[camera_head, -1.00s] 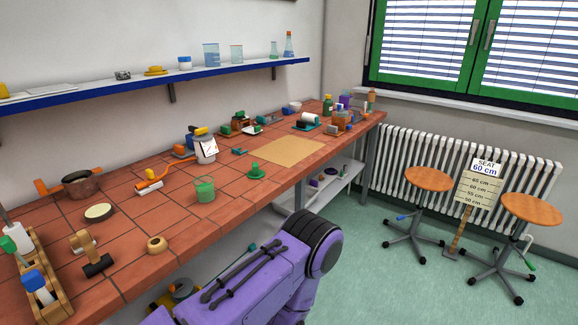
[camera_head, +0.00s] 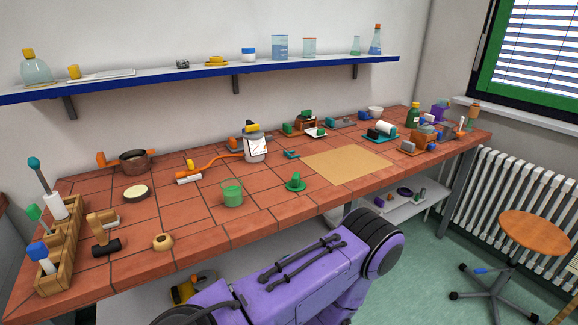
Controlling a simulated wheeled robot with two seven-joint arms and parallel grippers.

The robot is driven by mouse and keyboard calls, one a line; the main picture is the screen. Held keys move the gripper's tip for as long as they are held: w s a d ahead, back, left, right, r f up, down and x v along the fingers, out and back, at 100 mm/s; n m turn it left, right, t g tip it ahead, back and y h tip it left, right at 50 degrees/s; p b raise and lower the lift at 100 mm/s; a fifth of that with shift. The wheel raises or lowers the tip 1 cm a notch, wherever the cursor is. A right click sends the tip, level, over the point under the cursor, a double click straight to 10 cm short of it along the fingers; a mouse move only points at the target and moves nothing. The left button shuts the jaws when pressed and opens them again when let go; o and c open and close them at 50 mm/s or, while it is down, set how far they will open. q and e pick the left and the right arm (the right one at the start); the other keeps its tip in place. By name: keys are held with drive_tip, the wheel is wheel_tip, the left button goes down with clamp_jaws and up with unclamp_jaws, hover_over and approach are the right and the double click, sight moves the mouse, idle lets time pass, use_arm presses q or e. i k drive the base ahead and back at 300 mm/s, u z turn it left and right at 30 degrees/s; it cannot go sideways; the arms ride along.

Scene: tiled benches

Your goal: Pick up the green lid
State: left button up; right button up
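A green lid (camera_head: 295,182) with a raised knob lies on the red tiled bench (camera_head: 200,214), near its front edge. A clear cup with green contents (camera_head: 232,193) stands to the left of the lid, apart from it. A purple arm link of mine crosses the bottom of the view, in front of and below the bench edge. Neither of my grippers shows in the view.
A tan mat (camera_head: 348,166) lies to the right of the lid. A white jar (camera_head: 255,148) stands behind it. A wooden rack (camera_head: 62,250) and a hammer (camera_head: 103,234) are at the left. A blue-edged shelf (camera_head: 200,82) runs above. A stool (camera_head: 533,232) stands at the right.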

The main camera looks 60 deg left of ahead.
sight(295, 185)
drive_tip(key=u, duration=0.65)
drive_tip(key=i, duration=0.75)
drive_tip(key=u, duration=0.85)
